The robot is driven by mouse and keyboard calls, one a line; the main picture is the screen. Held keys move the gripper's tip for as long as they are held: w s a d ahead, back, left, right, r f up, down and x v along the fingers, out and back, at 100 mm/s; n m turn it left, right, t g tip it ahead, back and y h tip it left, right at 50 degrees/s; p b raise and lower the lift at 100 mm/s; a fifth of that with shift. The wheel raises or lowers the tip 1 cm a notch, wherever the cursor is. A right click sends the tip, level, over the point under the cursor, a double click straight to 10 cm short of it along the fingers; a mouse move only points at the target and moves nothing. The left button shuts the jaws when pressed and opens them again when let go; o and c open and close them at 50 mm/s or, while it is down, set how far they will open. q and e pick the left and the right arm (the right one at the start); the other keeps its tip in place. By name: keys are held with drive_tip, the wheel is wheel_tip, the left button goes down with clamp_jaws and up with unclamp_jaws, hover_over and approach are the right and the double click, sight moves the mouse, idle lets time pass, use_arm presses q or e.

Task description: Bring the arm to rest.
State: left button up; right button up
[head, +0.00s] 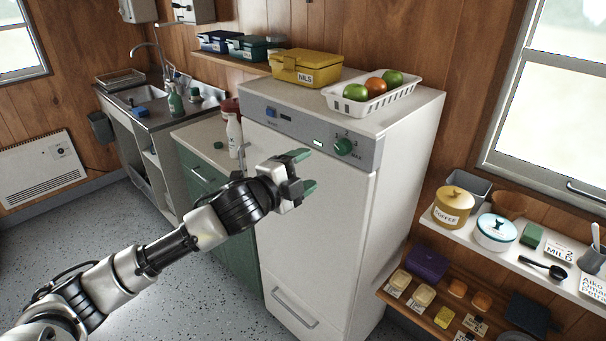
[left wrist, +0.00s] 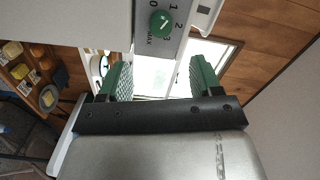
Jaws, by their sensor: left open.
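My left arm reaches in from the lower left in the head view. Its gripper (head: 306,171) is in front of the white fridge (head: 310,220), just below the control panel. Its two green fingers are apart with nothing between them. In the left wrist view the gripper (left wrist: 155,82) also shows open and empty, with the green dial (left wrist: 161,24) beyond the fingers. The green dial (head: 343,147) sits on the grey panel to the right of the fingers, and the fingers look apart from it. My right gripper is not in view.
A yellow lunch box (head: 306,70) and a white basket of fruit (head: 400,95) stand on the fridge. A shelf (head: 540,262) with canisters is at the right. The sink counter (head: 150,118) is at the left. The floor (head: 130,215) at left is clear.

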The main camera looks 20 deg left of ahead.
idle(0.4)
use_arm(q)
drive_tip(key=w+a+f+n+g+y, duration=0.1)
drive_tip(key=a+f+n+y, duration=0.15)
drive_tip(key=f, duration=0.65)
drive_tip(key=w+a+f+n+g+y, duration=0.1)
drive_tip(key=a+f+n, duration=0.2)
drive_tip(key=f, duration=0.7)
drive_tip(key=s+a+f+n+g+y, duration=0.1)
drive_tip(key=s+f+n+g, duration=0.3)
drive_tip(key=f, duration=0.8)
drive_tip(key=s+a+f+n+g+y, duration=0.15)
drive_tip(key=s+f, duration=0.35)
drive_tip(key=f, duration=0.6)
drive_tip(key=s+d+f+n+g, duration=0.2)
drive_tip(key=s+f+n+g, duration=0.15)
drive_tip(key=s+f, duration=1.5)
drive_tip(key=s+d+f+n+g, duration=0.1)
drive_tip(key=s+d+f+g, duration=0.1)
drive_tip(key=s, duration=1)
drive_tip(key=s+d+f+n+g, duration=0.1)
drive_tip(key=s+d+f+g, duration=0.2)
drive_tip(key=s, duration=1)
wheel_tip(320, 180, down, 2)
drive_tip(key=shift+s+d+f, duration=0.15)
drive_tip(key=shift+d, duration=0.45)
